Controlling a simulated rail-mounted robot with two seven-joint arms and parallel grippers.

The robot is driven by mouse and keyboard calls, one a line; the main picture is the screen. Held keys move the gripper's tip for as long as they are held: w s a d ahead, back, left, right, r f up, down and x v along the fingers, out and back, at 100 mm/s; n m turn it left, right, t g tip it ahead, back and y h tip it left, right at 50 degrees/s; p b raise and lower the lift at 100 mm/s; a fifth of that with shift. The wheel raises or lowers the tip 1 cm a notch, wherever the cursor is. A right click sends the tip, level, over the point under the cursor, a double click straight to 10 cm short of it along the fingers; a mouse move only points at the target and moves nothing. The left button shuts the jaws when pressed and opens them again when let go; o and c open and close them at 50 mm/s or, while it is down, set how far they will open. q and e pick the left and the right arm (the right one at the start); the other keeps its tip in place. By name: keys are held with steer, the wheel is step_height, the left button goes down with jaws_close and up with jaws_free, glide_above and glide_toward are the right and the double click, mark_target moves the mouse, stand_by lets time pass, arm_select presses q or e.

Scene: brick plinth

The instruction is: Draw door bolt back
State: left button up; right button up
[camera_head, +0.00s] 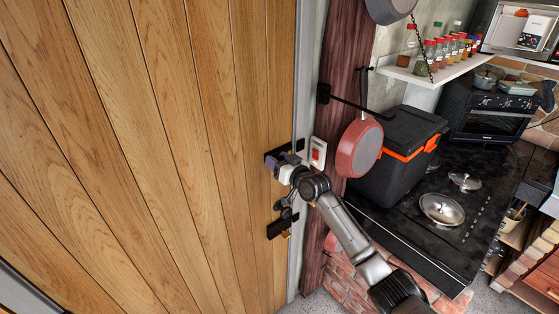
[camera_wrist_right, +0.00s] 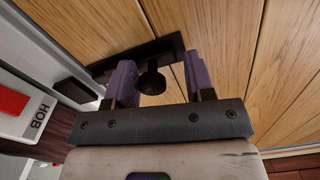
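The door bolt (camera_head: 270,158) is a black bar on the right edge of the wooden plank door (camera_head: 150,120), partly hidden by my gripper in the head view. In the right wrist view, its black plate (camera_wrist_right: 170,47) carries a round black knob (camera_wrist_right: 152,81). My right gripper (camera_head: 276,163) is at the bolt. Its purple fingers are open, one on each side of the knob, with visible gaps between them and it; the wrist view shows this gripper (camera_wrist_right: 160,65) too. My left gripper is not in view.
A second black fitting (camera_head: 279,226) sits lower on the door edge. A red-and-white HOB switch (camera_head: 318,153) is on the wall beside the bolt. A red pan (camera_head: 359,148) hangs close to my right arm, with a black-and-orange box (camera_head: 399,155) on the counter behind.

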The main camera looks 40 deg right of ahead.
steer(key=shift+o, duration=0.2)
steer(key=shift+d, duration=0.1)
steer(key=shift+s, duration=0.15)
steer(key=s+b, duration=0.2)
steer(key=s, duration=1.1)
steer(key=shift+s+d, duration=0.3)
steer(key=shift+d, duration=0.1)
steer(key=shift+f, duration=0.1)
